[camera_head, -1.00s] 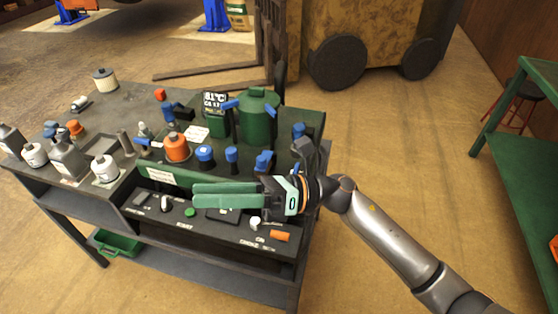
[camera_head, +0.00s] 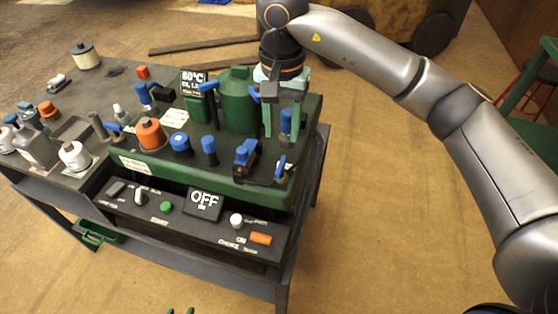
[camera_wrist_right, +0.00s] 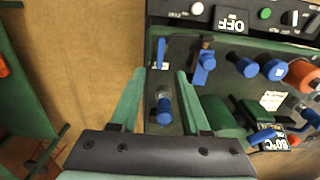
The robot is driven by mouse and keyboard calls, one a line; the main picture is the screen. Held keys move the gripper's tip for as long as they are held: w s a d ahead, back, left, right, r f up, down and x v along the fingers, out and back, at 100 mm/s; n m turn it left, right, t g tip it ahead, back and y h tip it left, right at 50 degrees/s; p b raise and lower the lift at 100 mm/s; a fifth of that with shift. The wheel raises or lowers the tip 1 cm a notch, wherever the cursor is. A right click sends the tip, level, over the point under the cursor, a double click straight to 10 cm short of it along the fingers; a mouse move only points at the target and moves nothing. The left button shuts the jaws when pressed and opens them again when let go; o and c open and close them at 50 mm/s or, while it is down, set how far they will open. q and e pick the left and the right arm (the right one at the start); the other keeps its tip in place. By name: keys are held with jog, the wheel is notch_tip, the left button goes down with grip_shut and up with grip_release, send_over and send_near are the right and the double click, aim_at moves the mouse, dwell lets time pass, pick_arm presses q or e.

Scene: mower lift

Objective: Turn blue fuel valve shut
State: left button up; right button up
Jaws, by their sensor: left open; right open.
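My right gripper (camera_head: 283,128) is open and points down at the right end of the green machine. Its fingers stand on either side of an upright blue-capped fitting (camera_head: 286,120); in the right wrist view this fitting (camera_wrist_right: 164,110) lies between the fingers, and no grip on it shows. A thin blue lever (camera_head: 281,164) is just in front, and in the right wrist view the lever (camera_wrist_right: 160,52) is beyond the fingertips. A blue block-shaped part (camera_head: 245,152) is beside it. No label shows which is the fuel valve. My left gripper (camera_head: 181,311) shows only its open fingertips at the bottom edge.
The green machine (camera_head: 230,178) stands on a dark cart, with a green tank (camera_head: 238,100) left of my right gripper. A front panel carries a display (camera_head: 204,204) reading OFF. Bottles and an orange cap (camera_head: 150,133) stand left.

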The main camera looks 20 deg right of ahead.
aim_at(281, 164)
notch_tip(281, 164, down, 11)
jog(key=shift+r, duration=0.1)
dwell(0.3)
grip_shut()
dwell(0.5)
